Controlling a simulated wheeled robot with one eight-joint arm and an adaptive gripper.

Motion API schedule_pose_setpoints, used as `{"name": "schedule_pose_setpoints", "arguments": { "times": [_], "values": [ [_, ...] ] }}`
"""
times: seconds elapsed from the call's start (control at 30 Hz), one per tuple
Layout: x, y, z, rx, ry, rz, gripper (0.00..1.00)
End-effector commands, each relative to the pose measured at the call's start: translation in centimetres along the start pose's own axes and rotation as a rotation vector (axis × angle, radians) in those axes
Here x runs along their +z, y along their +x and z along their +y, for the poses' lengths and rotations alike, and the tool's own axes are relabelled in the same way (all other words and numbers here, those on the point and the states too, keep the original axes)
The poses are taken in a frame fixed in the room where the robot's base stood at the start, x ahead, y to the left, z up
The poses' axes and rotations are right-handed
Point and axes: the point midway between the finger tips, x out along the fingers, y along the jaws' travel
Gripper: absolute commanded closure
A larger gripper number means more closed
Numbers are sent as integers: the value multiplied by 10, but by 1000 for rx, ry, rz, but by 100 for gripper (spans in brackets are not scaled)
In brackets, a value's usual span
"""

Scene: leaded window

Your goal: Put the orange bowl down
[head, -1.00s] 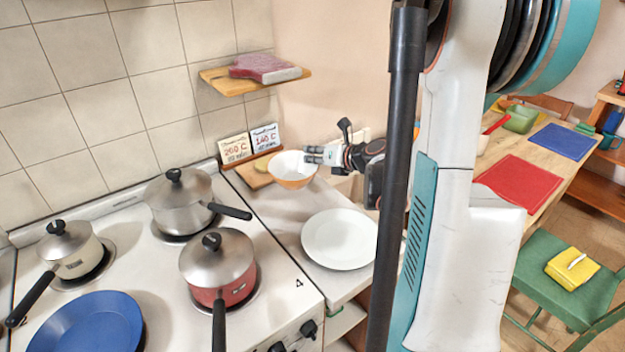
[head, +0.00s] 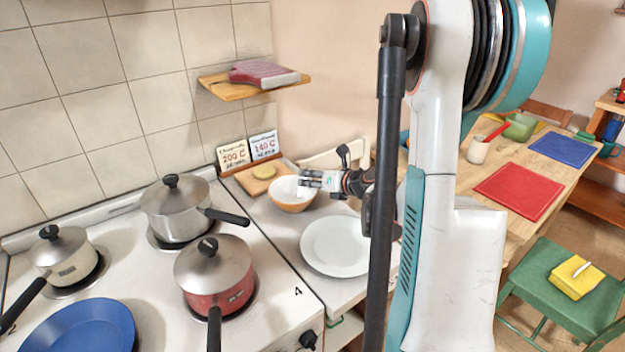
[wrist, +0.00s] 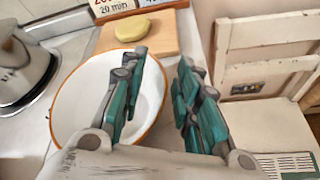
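The orange bowl (head: 292,195), white inside with an orange outside and rim, sits upright and appears to rest on the counter (head: 281,225), between the wooden board and the white plate. In the wrist view the bowl (wrist: 75,105) fills the left side. My gripper (head: 309,179) is at the bowl's right rim. In the wrist view my gripper (wrist: 163,62) has its fingers apart, the left one over the bowl's inside and the right one outside it. The rim runs between them with gaps showing. The bowl's underside is hidden.
A white plate (head: 335,247) lies in front of the bowl. Behind it stand a wooden board (head: 246,182) with a yellow item (head: 264,172) and two cards (head: 264,146). The stove with a red pot (head: 215,283) and steel pot (head: 175,213) is left. A wooden shelf (head: 232,90) hangs above.

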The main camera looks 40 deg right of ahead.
Motion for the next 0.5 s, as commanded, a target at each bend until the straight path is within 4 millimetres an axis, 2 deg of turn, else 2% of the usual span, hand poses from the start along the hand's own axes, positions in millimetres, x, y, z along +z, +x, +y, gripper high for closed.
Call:
{"name": "schedule_pose_setpoints", "arguments": {
  "times": [0.27, 0.37, 0.5],
  "values": [
    [1, -3, 0, 0, 1, 0, 70],
    [1, -14, 0, -1, 1, -1, 70],
    [3, -39, 0, -3, 3, -2, 70]
  ]
}}
